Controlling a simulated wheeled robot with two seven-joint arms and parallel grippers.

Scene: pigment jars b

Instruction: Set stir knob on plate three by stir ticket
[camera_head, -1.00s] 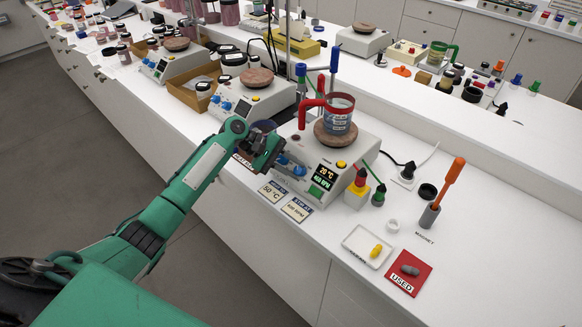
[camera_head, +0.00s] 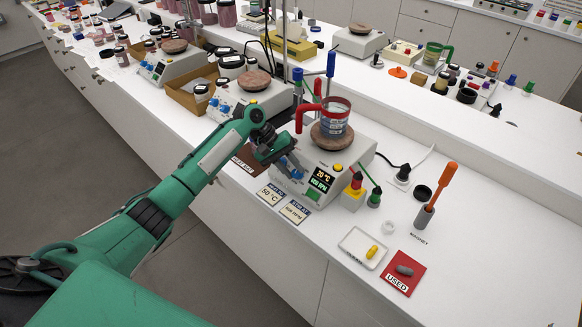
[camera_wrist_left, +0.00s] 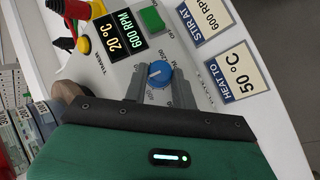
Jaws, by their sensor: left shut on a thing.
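Plate three (camera_head: 352,157) is a white hotplate stirrer in the middle of the head view, with a red-handled beaker (camera_head: 335,117) on its round brown top. Its display (camera_wrist_left: 126,34) reads 20 °C and 600 RPM in the left wrist view. The stir ticket (camera_head: 294,211) lies in front of it and reads STIR AT 600 RPM in the left wrist view (camera_wrist_left: 202,17). My left gripper (camera_head: 296,165) is at the front panel. Its fingers are shut on the blue stir knob (camera_wrist_left: 159,74), which has a white pointer line. My right gripper is not in view.
A heat ticket (camera_head: 270,194) reading 50 °C lies beside the stir ticket. Red and green droppers, a magnet wand (camera_head: 436,195), a small white tray (camera_head: 350,251) and a red USED card (camera_head: 418,262) stand right. Another hotplate (camera_head: 238,105) stands left.

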